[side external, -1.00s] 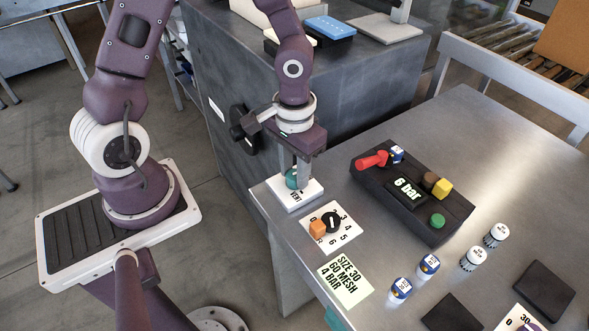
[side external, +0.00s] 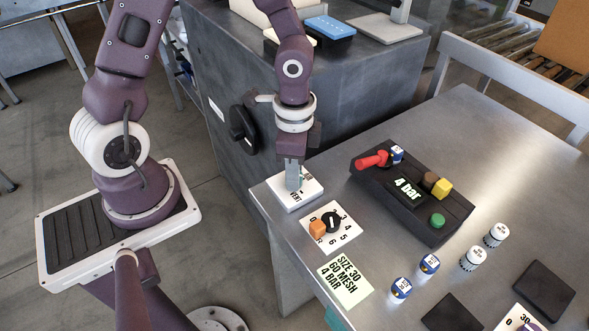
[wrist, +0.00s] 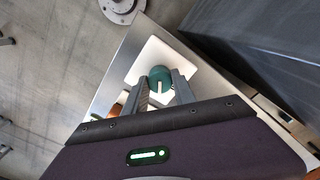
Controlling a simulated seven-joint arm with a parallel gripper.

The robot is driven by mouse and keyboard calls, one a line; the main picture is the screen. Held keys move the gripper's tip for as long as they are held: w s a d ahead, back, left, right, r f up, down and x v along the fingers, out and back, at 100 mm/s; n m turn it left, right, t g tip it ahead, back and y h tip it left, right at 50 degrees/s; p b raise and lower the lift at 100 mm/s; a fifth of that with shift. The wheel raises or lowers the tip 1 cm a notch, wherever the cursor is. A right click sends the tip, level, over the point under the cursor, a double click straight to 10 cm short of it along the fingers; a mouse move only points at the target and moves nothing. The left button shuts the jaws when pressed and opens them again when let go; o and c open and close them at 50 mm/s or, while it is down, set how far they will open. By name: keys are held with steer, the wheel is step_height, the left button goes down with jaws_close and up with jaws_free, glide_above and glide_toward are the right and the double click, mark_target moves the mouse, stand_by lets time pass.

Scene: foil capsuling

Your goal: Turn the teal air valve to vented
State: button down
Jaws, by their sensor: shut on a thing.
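The teal air valve (wrist: 160,79) is a round knob with a pale pointer line, on a white plate (side external: 283,199) at the table's near left corner. The plate carries the letters "VENT", partly covered, in the side view. My gripper (side external: 294,186) points down over the plate, its fingers hiding most of the knob there. In the wrist view, my gripper (wrist: 160,92) has its two fingers on either side of the knob, shut on it. The pointer line runs roughly between the fingers. The display (side external: 407,189) on the black box reads "4 bar".
A numbered dial (side external: 332,222) with an orange block (side external: 317,229) sits beside the valve plate. A card (side external: 345,282) reads "SIZE 30 60 MESH 4 BAR". The black box (side external: 440,205) holds a red handle and coloured buttons. Several small jars stand to the right.

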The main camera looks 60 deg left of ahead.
steer(key=m, duration=0.6)
steer(key=shift+m, duration=0.4)
stand_by(0.4)
steer(key=c, duration=1)
jaws_free()
steer(key=shift+c, duration=0.2)
step_height(320, 180, up, 7)
steer(key=shift+r, duration=0.1)
